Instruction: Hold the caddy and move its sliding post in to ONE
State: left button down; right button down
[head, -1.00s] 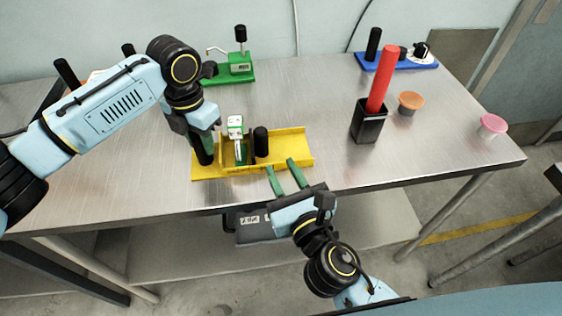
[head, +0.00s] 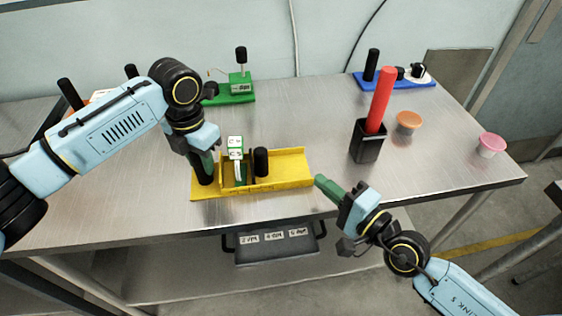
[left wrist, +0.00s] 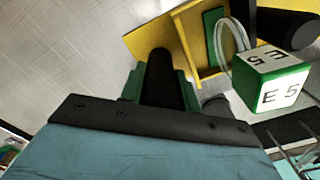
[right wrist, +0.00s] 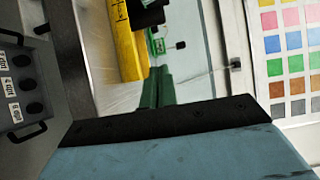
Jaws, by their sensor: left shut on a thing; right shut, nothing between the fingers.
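The yellow caddy (head: 283,171) lies near the table's front edge. My left gripper (head: 204,168) is shut on the black upright handle at its left end; the left wrist view shows this handle (left wrist: 163,80) between the green fingers. The black sliding post (head: 261,162) stands upright near the caddy's middle, just right of a divider. My right gripper (head: 319,181) is shut and empty just off the caddy's right end. In the right wrist view its closed fingers (right wrist: 156,88) are beside the caddy (right wrist: 127,40).
A black cup (head: 367,141) with a red rod (head: 380,100) stands right of the caddy. Orange (head: 408,122) and pink (head: 490,144) tubs are further right. Green (head: 238,88) and blue (head: 395,80) modules stand at the back. A dark labelled box (head: 275,243) is below the front edge.

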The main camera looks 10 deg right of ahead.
aim_at(262, 162)
jog(key=x, duration=0.7)
jog(key=shift+w+a+r, duration=0.1)
jog(key=shift+w+a, duration=0.05)
jog(key=shift+w, duration=0.1)
pick_arm(q)
jog(key=shift+f, duration=0.1)
pick_arm(e)
jog(key=shift+w+a, duration=0.2)
jog(key=shift+a, duration=0.3)
jog(key=shift+w+a, duration=0.2)
jog(key=shift+a, duration=0.35)
jog(key=shift+w+a, duration=0.25)
jog(key=shift+a, duration=0.75)
jog(key=shift+a, duration=1.7)
jog(key=d, duration=0.2)
jog(key=s+d, duration=0.1)
jog(key=shift+d, duration=0.35)
jog(key=v, duration=1)
jog(key=shift+s+d, duration=0.1)
